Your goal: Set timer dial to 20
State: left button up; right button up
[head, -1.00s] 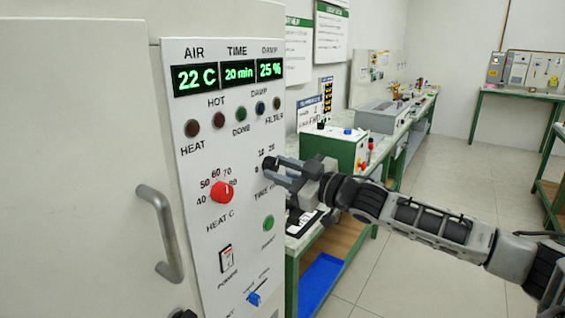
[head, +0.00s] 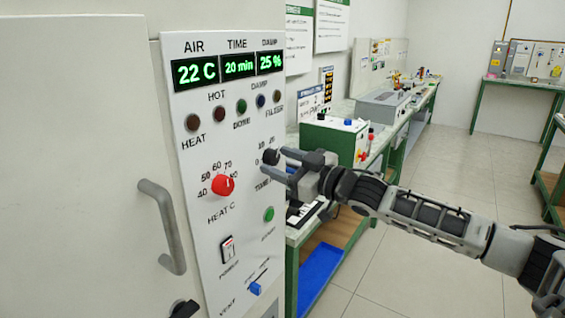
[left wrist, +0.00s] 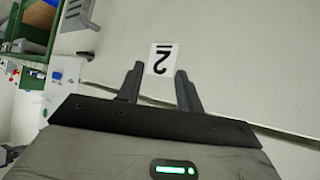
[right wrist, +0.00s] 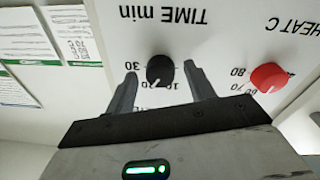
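The time display (head: 239,67) reads 20 min. My right gripper (head: 282,163) is open and empty, just right of the dial in the head view. In the right wrist view its fingers stand on either side of the dial with gaps.
A red HEAT C knob (head: 223,186), a green button (head: 268,214), a rocker switch (head: 228,250) and a blue vent slider (head: 255,288) share the panel. A grey door handle (head: 165,228) sticks out at left. A green-framed bench (head: 310,235) stands behind my right arm.

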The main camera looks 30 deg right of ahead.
pick_arm(q)
jog(key=shift+f, duration=0.1)
pick_arm(e)
jog(key=shift+s, duration=0.15)
jog(key=shift+s+d+f+b, duration=0.25)
jog(key=shift+s+d+b, duration=0.1)
jog(key=shift+s, duration=0.2)
pick_arm(q)
jog(key=shift+a+r+p, duration=0.25)
jog(key=shift+r+p, duration=0.3)
jog(key=shift+p, duration=0.65)
pick_arm(e)
jog(key=r+v, duration=0.1)
jog(key=v, duration=1.3)
jog(key=shift+s+f, duration=0.25)
jog(key=shift+f, duration=0.1)
pick_arm(q)
jog(key=shift+d, duration=0.1)
